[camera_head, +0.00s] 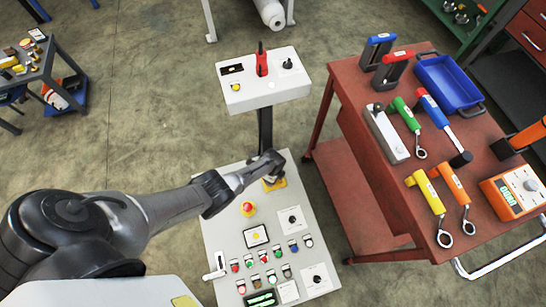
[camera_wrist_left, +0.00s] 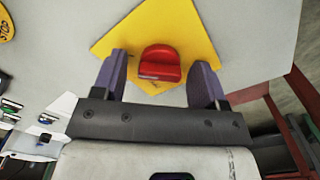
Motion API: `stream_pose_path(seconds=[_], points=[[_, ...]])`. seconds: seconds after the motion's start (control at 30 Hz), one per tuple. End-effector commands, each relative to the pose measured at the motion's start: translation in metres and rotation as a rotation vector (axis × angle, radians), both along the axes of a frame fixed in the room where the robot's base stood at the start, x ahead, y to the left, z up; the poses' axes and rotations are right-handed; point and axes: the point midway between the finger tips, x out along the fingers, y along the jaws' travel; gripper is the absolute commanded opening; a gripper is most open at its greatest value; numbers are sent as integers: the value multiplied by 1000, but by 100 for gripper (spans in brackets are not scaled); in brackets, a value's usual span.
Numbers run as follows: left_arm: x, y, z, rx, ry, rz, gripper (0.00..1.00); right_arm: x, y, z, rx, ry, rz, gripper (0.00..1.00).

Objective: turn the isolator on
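The isolator is a red rotary knob (camera_wrist_left: 161,63) on a yellow diamond-shaped plate (camera_wrist_left: 185,22), seen in the left wrist view. In the head view, the yellow plate (camera_head: 279,184) shows at the upper right of the grey control panel (camera_head: 225,190), and my gripper hides the knob. My left gripper (camera_wrist_left: 161,75) is open, with one purple finger on each side of the knob and a visible gap on both sides. In the head view the left gripper (camera_head: 272,165) is over the plate. My right gripper is not in view.
A white control box (camera_head: 262,94) on a post stands just behind. A red tool cart (camera_head: 350,95) with wrenches and a blue tray (camera_head: 449,82) stands at the right.

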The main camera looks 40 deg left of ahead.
Motion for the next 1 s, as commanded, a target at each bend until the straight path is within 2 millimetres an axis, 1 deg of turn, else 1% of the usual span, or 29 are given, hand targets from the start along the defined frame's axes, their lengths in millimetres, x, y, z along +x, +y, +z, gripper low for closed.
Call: stream_pose_path(seconds=[0.23, 0.37, 0.47, 0.8, 1.0], points=[[0, 0, 0, 0, 0, 1, 68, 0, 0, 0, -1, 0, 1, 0], [0, 0, 8, 0, -1, 1, 68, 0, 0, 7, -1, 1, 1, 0], [0, 1, 21, 0, -1, 1, 68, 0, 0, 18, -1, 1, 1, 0], [0, 0, 84, 0, -2, 1, 68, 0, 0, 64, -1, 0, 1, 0], [0, 0, 115, 0, -1, 0, 68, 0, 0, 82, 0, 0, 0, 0]])
